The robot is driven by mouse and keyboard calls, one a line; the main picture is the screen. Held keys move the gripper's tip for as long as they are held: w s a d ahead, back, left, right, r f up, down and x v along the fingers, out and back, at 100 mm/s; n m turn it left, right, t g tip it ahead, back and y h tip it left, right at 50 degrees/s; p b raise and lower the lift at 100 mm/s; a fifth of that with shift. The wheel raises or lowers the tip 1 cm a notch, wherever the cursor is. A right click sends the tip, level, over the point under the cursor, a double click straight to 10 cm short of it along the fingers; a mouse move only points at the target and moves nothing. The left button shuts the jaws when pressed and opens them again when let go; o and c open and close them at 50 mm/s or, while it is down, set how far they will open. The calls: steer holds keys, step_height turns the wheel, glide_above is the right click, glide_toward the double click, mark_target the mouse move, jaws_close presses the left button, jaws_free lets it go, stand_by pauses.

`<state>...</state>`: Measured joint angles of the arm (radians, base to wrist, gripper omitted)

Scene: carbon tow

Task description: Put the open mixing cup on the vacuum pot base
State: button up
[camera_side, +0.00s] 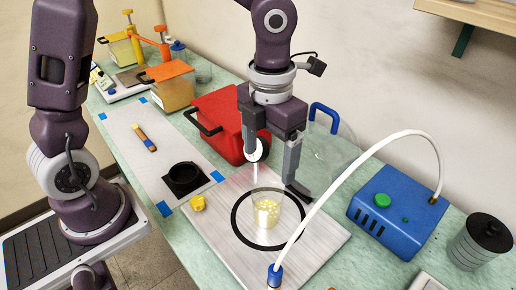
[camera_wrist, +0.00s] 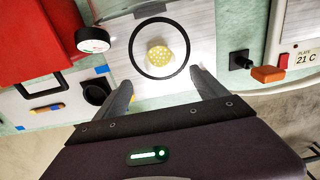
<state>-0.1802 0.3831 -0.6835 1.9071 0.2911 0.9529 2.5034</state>
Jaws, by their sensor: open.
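The mixing cup (camera_side: 267,213) is clear, with pale yellow bubbly contents, and stands upright inside the black ring on the pale plate of the vacuum pot base (camera_side: 242,238). In the wrist view the cup (camera_wrist: 158,55) shows from above as a round yellow dotted patch within the base's black ring (camera_wrist: 137,62). My gripper (camera_side: 270,180) is open and empty, with its fingers above the base and apart from the cup. In the wrist view my gripper (camera_wrist: 162,92) has its fingers spread wide, and the cup lies beyond their tips. The exact height gap is hard to judge.
A white hose (camera_side: 345,175) arches from the blue pump (camera_side: 395,210) to the base's front edge. A red box (camera_side: 218,122) stands behind-left of my gripper. A clear lid with a blue handle (camera_side: 325,116) is behind-right. A black round holder (camera_side: 184,177) sits to the left.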

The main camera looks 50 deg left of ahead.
steer(key=s+a+r+m+t, duration=0.2)
steer(key=s+m, duration=0.3)
steer(key=m, duration=0.7)
steer(key=s+a+r+m+t, duration=0.1)
steer(key=s+a+r+m, duration=0.3)
steer(key=m, duration=0.8)
steer(key=s+a+r+m+t, duration=0.2)
steer(key=s+a+r+m, duration=0.1)
steer(key=m, duration=0.9)
steer(key=s+a, duration=0.1)
steer(key=s, duration=0.1)
steer(key=shift+s+a+t, duration=0.2)
steer(key=shift+s+t, duration=0.1)
steer(key=shift+s, duration=0.1)
steer(key=shift+r, duration=0.1)
steer(key=shift+c, duration=0.4)
